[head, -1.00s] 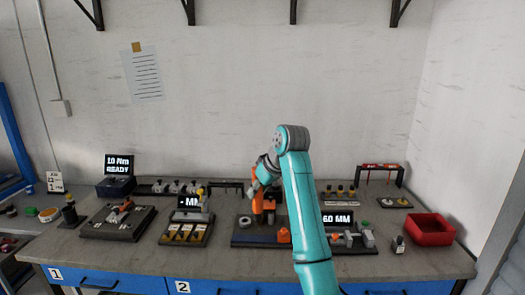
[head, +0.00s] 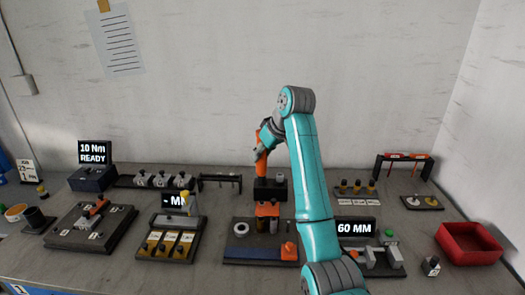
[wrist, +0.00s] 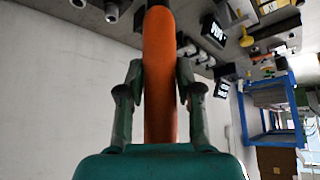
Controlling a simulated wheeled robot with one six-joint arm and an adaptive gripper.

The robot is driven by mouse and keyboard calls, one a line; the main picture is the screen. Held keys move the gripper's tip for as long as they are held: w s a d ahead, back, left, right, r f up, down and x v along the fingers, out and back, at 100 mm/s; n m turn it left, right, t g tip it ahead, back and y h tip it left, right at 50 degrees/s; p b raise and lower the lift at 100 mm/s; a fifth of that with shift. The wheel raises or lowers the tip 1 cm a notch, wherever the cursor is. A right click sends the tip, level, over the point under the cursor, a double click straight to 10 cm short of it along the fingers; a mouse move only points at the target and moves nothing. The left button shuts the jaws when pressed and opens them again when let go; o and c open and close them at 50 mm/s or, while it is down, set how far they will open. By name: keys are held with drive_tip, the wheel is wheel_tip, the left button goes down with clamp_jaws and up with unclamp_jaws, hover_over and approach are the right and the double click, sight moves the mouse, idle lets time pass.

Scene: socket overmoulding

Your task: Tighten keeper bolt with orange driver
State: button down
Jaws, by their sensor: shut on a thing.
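My gripper (head: 268,140) is shut on the orange driver (wrist: 160,75); the wrist view shows its thick orange handle between both fingers. In the head view the driver (head: 261,164) stands tilted slightly, above the middle fixture. Below it are a dark block (head: 270,190) and an orange block (head: 267,208) on the dark fixture plate (head: 235,251). Whether the driver touches the block below cannot be told. The keeper bolt cannot be made out. A small display (head: 93,152) reads 10 Nm READY.
A grey ring (head: 241,229) lies on the fixture plate left of the blocks. A tray with yellow parts (head: 170,245) stands left, a 60 MM display (head: 355,229) right. A red bin (head: 470,244) is at the right edge. A low rack (head: 405,157) stands at the back right.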

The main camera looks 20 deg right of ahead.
sight(263, 181)
drive_tip(key=shift+s+r, duration=0.1)
drive_tip(key=shift+f, duration=3.6)
drive_tip(key=shift+s+f, duration=0.1)
drive_tip(key=shift+f, duration=1.35)
idle(1.5)
drive_tip(key=shift+r, duration=0.1)
drive_tip(key=shift+r, duration=2.6)
